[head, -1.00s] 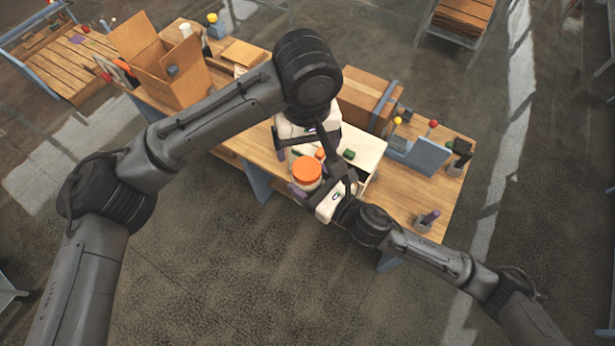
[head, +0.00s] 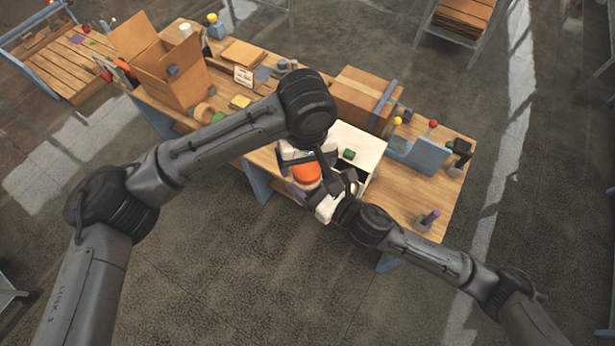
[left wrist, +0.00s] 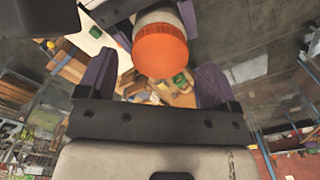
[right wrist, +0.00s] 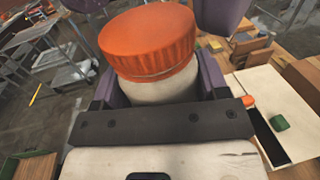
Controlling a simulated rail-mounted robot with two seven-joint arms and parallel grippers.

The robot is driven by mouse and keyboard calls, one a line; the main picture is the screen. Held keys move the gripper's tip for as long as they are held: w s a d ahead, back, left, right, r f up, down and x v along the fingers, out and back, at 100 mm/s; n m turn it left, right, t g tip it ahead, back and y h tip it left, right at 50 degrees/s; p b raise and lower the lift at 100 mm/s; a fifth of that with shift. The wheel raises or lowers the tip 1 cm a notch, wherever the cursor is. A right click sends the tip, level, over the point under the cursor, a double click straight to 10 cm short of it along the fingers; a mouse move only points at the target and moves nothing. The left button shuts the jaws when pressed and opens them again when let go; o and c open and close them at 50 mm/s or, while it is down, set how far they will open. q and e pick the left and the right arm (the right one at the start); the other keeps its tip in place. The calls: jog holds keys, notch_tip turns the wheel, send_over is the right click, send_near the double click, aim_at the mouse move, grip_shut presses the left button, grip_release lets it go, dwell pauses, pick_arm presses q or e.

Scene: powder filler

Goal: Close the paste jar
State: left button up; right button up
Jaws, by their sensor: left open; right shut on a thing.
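The paste jar has a pale body (right wrist: 160,90) and an orange lid (right wrist: 148,40), seen in the right wrist view. My right gripper (right wrist: 158,82) is shut on the body, below the lid. The lid sits on top of the body; how tightly, I cannot tell. In the head view the lid (head: 306,174) shows between the two grippers, above the table's near edge. My left gripper (left wrist: 155,70) is open, its purple fingers spread on either side of the lid with visible gaps. My left arm hides part of the table.
A white box (head: 357,142) with a green block (head: 348,154) on top stands just beside the grippers. A cardboard box (head: 358,100), an open carton (head: 160,75) and a blue-grey stand (head: 424,157) are on the wooden table. The floor in front is clear.

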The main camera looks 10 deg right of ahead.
pick_arm(q)
jog(key=shift+f, duration=0.95)
jog(key=c, duration=1)
jog(key=m, duration=0.5)
jog(key=shift+m, duration=0.4)
jog(key=m, duration=0.5)
jog(key=shift+m, duration=0.4)
jog(key=m, duration=0.9)
jog(key=shift+m, duration=0.4)
jog(key=o, duration=1.1)
